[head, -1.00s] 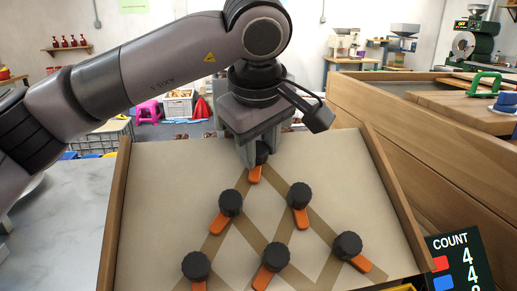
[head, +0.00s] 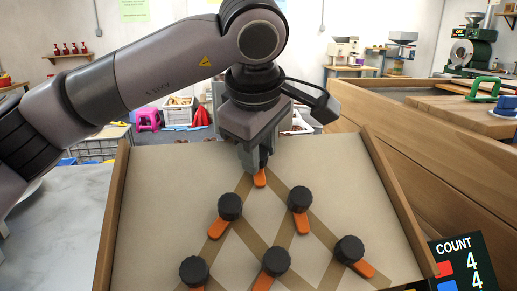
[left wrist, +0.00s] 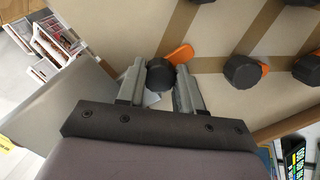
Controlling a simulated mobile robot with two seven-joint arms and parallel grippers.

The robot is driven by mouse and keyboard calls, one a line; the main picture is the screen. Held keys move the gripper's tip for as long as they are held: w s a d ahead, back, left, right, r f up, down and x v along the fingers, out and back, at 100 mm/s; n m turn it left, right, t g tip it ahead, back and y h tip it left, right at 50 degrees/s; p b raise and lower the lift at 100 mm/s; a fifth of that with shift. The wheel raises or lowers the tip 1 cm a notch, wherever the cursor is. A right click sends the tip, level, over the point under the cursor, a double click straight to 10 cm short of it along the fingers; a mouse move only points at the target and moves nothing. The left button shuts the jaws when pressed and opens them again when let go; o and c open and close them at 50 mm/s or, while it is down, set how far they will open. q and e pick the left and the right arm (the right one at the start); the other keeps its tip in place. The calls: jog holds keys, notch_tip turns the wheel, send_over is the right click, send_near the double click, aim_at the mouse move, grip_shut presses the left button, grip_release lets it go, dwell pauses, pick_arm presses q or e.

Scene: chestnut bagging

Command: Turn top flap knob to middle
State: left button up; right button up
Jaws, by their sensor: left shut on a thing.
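The top flap knob is black with an orange flap (head: 260,179) that points down and a little right in the head view. The knob itself is mostly hidden there behind my left gripper (head: 254,160). In the left wrist view the black top knob (left wrist: 160,75) sits between the two fingers of my left gripper (left wrist: 160,88), with its orange flap (left wrist: 180,54) sticking out past them. The left gripper is shut on the knob. The board (head: 165,190) is tilted, with tan strips branching down from the top knob. My right gripper is in neither view.
Lower on the board are several more black knobs with orange flaps, including one at left (head: 230,206) and one at right (head: 299,199). Wooden side rails (head: 398,205) edge the board. A count sign (head: 460,262) stands at lower right, and a wooden bench (head: 430,150) at right.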

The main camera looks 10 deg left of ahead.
pick_arm(q)
jog(key=o, duration=1)
jog(key=shift+o, duration=0.2)
